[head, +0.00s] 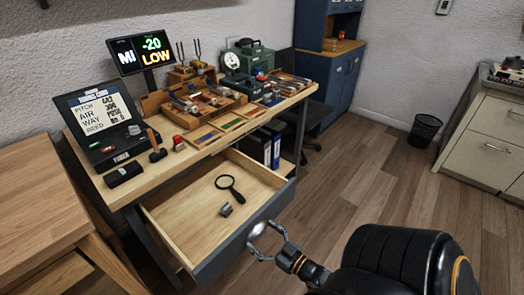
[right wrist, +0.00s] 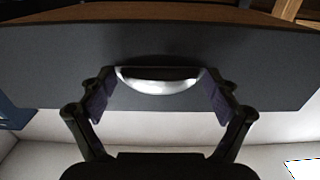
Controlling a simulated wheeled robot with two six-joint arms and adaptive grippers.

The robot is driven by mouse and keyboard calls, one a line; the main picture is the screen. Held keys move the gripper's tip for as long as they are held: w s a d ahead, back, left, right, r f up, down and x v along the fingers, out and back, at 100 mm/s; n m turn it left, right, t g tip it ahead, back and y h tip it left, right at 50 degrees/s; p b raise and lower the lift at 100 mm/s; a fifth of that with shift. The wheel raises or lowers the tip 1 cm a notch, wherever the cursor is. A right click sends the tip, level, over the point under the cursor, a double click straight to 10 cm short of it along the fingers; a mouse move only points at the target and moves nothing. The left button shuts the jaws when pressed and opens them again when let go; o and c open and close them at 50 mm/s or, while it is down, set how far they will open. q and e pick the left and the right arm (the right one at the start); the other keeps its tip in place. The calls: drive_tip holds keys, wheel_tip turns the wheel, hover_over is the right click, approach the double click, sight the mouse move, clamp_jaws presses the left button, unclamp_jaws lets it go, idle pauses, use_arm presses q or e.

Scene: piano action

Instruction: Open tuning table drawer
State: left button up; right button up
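The tuning table (head: 150,190) stands at the left. Its drawer (head: 185,212) is pulled well out, with a magnifying glass (head: 230,185) and a small metal piece (head: 226,209) inside. The drawer's dark front carries a silver cup handle (head: 257,230), which also shows in the right wrist view (right wrist: 158,80). My right gripper (head: 266,241) is at this handle. In the right wrist view its two fingers (right wrist: 160,92) sit at the handle's two ends and appear to touch them. My left gripper is not in view.
The tabletop holds a tuning guide case (head: 105,120), a lit display (head: 140,52), tool trays (head: 200,105) and a green box (head: 255,58). The wooden floor (head: 350,170) between is clear.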

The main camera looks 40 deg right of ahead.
idle(0.3)
drive_tip(key=s, duration=0.8)
drive_tip(key=s+d, duration=0.1)
drive_tip(key=s, duration=0.3)
drive_tip(key=s+d+f+g+h+p, duration=0.1)
drive_tip(key=s+f+g+p, duration=0.3)
drive_tip(key=f, duration=0.6)
drive_tip(key=s+d+f+g+h+p, duration=0.1)
drive_tip(key=s+f+g+p, duration=0.1)
drive_tip(key=f+g+p, duration=0.6)
drive_tip(key=s+a+f+g, duration=0.1)
drive_tip(key=s+a+f, duration=0.1)
drive_tip(key=s+f, duration=0.1)
drive_tip(key=s+a+f+g, duration=0.2)
drive_tip(key=s+a, duration=0.1)
drive_tip(key=s+a+f+g, duration=0.1)
drive_tip(key=s+a+f, duration=0.2)
drive_tip(key=shift+s+f+g, duration=0.35)
drive_tip(key=shift+s+g, duration=0.05)
